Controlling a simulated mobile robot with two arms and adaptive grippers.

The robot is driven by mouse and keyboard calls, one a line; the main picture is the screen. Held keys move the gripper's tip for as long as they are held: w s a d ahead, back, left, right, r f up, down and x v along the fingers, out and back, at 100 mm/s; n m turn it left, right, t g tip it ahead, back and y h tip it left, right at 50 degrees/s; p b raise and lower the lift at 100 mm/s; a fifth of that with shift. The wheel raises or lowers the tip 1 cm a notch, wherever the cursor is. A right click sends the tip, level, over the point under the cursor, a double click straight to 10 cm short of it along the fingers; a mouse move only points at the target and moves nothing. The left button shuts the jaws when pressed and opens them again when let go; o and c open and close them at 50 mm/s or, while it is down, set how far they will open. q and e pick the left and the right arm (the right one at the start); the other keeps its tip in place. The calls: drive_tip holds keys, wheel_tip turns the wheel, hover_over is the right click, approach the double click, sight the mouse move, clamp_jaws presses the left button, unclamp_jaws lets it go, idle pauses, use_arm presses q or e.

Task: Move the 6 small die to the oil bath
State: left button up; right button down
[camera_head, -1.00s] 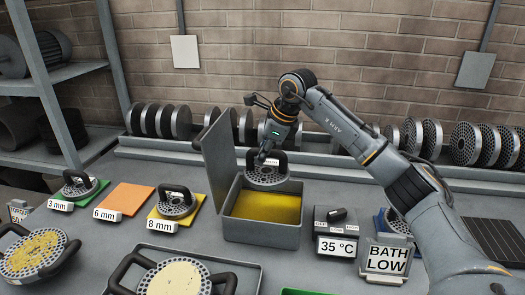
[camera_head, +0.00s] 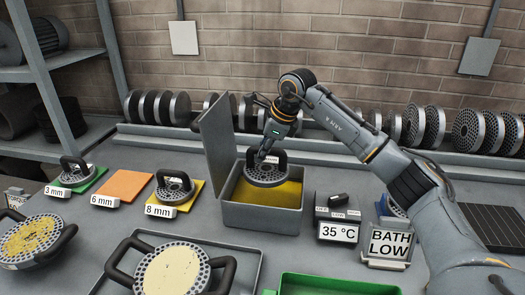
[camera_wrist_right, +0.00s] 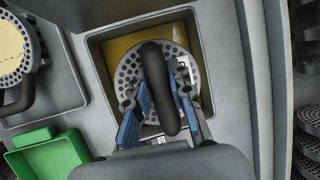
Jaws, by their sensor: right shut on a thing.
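The small die, a round perforated grey plate with a black arched handle (camera_head: 266,172), is in the oil bath, a grey open-lidded box (camera_head: 262,224) of yellow oil. My right gripper (camera_head: 262,155) is shut on the die's handle from above. In the right wrist view the gripper (camera_wrist_right: 160,105) has its fingers on both sides of the dark handle, and the die (camera_wrist_right: 128,72) lies inside the box walls. I cannot tell whether the die touches the oil or the bottom. The orange 6 mm mat (camera_head: 124,187) is empty. My left gripper is not in view.
Small dies stand on the green 3 mm mat (camera_head: 77,178) and yellow 8 mm mat (camera_head: 175,195). The bath's raised lid (camera_head: 218,135) stands on its left. A 35 °C display (camera_head: 338,230) and a BATH LOW sign (camera_head: 388,243) are at right. Large dies and a green tray (camera_head: 335,287) are in front.

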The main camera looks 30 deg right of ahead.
sight(262, 168)
idle(0.4)
drive_tip(key=shift+f+b, duration=0.25)
drive_tip(key=shift+b, duration=0.05)
idle(0.5)
drive_tip(key=shift+f+b, duration=0.4)
drive_tip(key=shift+f, duration=0.25)
drive_tip(key=shift+f, duration=0.15)
drive_tip(key=shift+f+b, duration=0.95)
drive_tip(key=shift+f, duration=0.45)
drive_tip(key=shift+f, duration=0.2)
drive_tip(key=shift+f+b, duration=1)
drive_tip(key=shift+f, duration=0.3)
drive_tip(key=shift+f, duration=0.1)
